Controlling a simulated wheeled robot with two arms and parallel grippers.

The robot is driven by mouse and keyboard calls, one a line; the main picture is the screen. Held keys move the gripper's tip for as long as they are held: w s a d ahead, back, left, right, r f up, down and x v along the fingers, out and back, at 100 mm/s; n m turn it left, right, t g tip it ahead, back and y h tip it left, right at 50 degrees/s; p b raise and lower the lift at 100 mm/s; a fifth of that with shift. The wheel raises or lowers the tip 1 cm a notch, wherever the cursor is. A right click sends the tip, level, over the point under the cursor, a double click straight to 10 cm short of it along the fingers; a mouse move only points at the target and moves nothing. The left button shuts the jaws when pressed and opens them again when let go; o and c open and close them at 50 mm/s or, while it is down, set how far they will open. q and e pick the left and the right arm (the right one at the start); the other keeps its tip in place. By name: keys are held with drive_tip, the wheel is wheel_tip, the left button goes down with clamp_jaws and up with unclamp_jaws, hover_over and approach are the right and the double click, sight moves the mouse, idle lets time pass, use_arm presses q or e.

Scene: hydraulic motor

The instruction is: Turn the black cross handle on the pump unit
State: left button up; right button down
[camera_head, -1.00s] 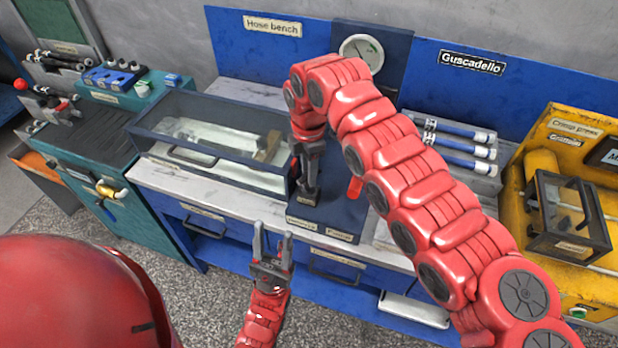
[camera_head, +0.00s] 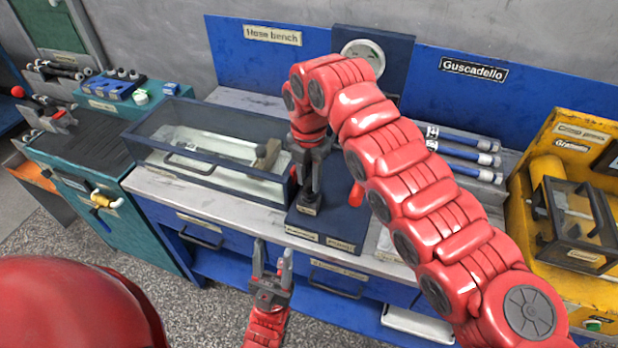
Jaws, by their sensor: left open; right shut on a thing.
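The pump unit is a dark blue block (camera_head: 340,222) with an upright panel and a round gauge (camera_head: 362,52), standing on the bench in the middle of the head view. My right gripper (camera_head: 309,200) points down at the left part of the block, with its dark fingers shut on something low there. The black cross handle cannot be made out apart from the dark fingers; the gripper is where it would be hidden. A red lever (camera_head: 356,195) shows right of the gripper, partly behind my arm. My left gripper (camera_head: 272,262) is open and empty, in front of the bench drawers.
A glass-walled tray (camera_head: 215,150) stands close left of the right gripper. Blue-and-white tubes (camera_head: 465,155) lie right of my arm. A yellow crimp press (camera_head: 575,215) stands at far right, a teal cabinet (camera_head: 85,150) at left. Floor is free at lower left.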

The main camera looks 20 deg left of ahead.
idle(0.3)
drive_tip(key=c, duration=0.6)
unclamp_jaws()
wheel_tip(320, 180, up, 8)
drive_tip(key=shift+a, duration=0.1)
wheel_tip(320, 180, up, 10)
drive_tip(key=f+p, duration=0.1)
drive_tip(key=p, duration=0.8)
hover_over(308, 181)
drive_tip(key=shift+r, duration=0.25)
drive_tip(key=shift+f, duration=0.1)
